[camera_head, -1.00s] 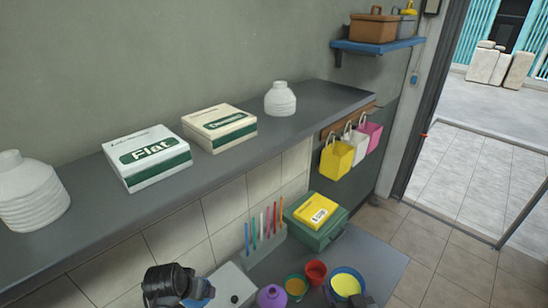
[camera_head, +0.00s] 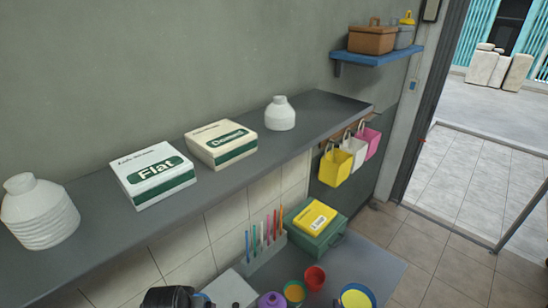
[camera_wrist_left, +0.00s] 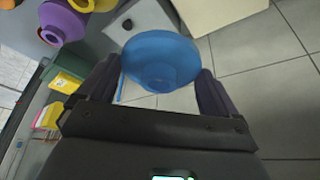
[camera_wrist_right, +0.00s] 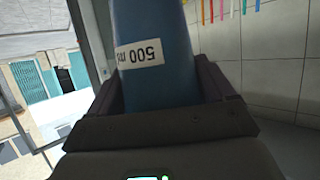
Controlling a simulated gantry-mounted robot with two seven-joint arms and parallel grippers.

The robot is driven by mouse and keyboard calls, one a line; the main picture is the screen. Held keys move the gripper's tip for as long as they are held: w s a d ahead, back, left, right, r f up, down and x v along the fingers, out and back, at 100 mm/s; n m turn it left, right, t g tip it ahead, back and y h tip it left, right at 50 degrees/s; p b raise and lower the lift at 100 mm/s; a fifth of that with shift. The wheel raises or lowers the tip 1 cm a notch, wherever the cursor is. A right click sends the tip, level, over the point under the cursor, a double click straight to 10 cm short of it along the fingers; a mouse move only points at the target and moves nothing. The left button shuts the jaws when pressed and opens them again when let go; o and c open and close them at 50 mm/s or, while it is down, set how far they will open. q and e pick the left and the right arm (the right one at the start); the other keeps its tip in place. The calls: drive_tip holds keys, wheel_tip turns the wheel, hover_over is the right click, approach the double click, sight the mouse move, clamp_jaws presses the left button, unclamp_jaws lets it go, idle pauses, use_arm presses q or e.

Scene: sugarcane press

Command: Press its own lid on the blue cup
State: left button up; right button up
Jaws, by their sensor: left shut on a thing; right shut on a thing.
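My right gripper (camera_wrist_right: 165,95) is shut on the blue cup (camera_wrist_right: 155,45). The cup's body fills the upper middle of the right wrist view, with an upside-down white "500 ml" label (camera_wrist_right: 139,53). My left gripper (camera_wrist_left: 160,85) is shut on the blue lid (camera_wrist_left: 160,55), which shows as a round disc between the fingers in the left wrist view. The cup's rim is hidden.
A white box (camera_head: 232,290), purple container (camera_head: 271,301), red cup (camera_head: 315,277) and yellow bowl (camera_head: 355,297) stand low at the front. A holder with several coloured sticks (camera_head: 265,250) and a green case (camera_head: 315,240) are behind. The shelf (camera_head: 230,175) juts above.

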use_arm(q)
drive_tip(key=s+f+p+v, duration=0.1)
drive_tip(key=s+p+v, duration=0.1)
drive_tip(key=p+v, duration=0.8)
drive_tip(key=shift+s+r, duration=0.35)
use_arm(e)
drive_tip(key=s+r, duration=0.6)
drive_tip(key=r, duration=0.3)
drive_tip(key=shift+s, duration=0.2)
use_arm(q)
drive_tip(key=shift+d, duration=0.1)
use_arm(e)
drive_tip(key=a+r+n+g+y, duration=0.1)
drive_tip(key=a+r+n+y, duration=0.3)
drive_tip(key=a, duration=0.3)
drive_tip(key=w+a+r+n+g+y, duration=0.1)
drive_tip(key=a+r+n+g+y, duration=0.1)
drive_tip(key=a+r+n+y, duration=0.2)
drive_tip(key=a+r, duration=0.2)
drive_tip(key=a, duration=0.2)
drive_tip(key=shift+a+r+y, duration=0.2)
drive_tip(key=shift+r+y, duration=0.05)
drive_tip(key=shift+y, duration=0.15)
